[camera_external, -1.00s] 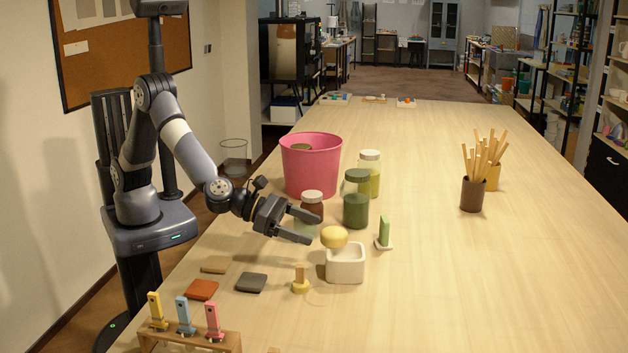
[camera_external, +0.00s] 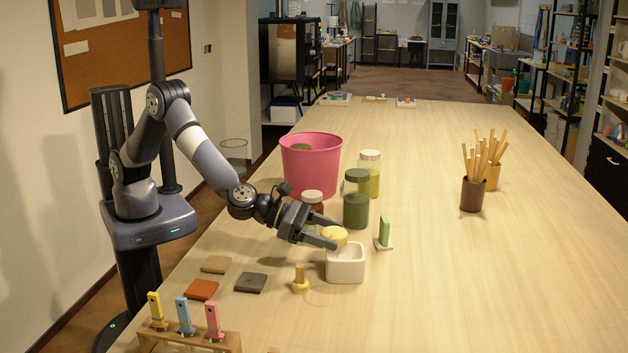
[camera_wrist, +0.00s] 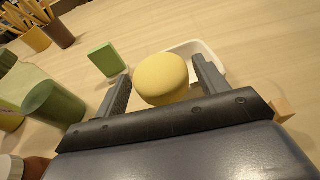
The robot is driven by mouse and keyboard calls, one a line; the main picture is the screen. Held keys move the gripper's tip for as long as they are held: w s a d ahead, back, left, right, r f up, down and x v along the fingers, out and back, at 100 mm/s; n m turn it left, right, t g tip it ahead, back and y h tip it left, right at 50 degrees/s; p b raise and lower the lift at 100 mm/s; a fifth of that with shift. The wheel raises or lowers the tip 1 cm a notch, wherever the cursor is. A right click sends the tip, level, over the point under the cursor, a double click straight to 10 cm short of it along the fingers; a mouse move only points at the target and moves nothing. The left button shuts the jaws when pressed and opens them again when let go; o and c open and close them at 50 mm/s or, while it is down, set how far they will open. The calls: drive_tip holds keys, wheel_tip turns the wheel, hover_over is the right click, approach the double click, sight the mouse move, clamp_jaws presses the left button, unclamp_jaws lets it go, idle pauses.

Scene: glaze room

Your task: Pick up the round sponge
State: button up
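The round sponge (camera_external: 334,236) is a yellow puck resting at the top of a small white square dish (camera_external: 345,268). In the wrist view the sponge (camera_wrist: 162,79) lies between the tips of my two fingers, with a gap visible on the left and a narrower one on the right. My gripper (camera_external: 330,239) is open and reaches the sponge from the left. In the wrist view the dish's white rim (camera_wrist: 205,58) shows behind the sponge. The near finger hides part of the sponge in the external view.
A green block on a white base (camera_external: 384,233) stands right of the dish. A green jar (camera_external: 356,205), a white-lidded jar (camera_external: 312,197) and a pink bucket (camera_external: 311,166) stand behind. The table's right side is mostly clear.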

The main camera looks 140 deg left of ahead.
sight(327, 230)
drive_tip(key=c, duration=0.8)
drive_tip(key=shift+r, duration=0.1)
drive_tip(key=shift+c, duration=0.2)
wheel_tip(327, 230, up, 8)
drive_tip(key=shift+r+p, duration=0.2)
drive_tip(key=shift+p, duration=0.35)
drive_tip(key=shift+w+d+r, duration=0.7)
drive_tip(key=shift+w+d, duration=0.05)
drive_tip(key=shift+w+d+f+b, duration=0.1)
drive_tip(key=shift+f+b, duration=0.15)
drive_tip(key=shift+f, duration=1.4)
drive_tip(key=shift+w+d+f+b, duration=0.15)
drive_tip(key=shift+f+b, duration=0.15)
drive_tip(key=shift+f, duration=1.3)
drive_tip(key=shift+w+d+f+b, duration=0.1)
drive_tip(key=shift+f+b, duration=0.15)
drive_tip(key=shift+f, duration=1.4)
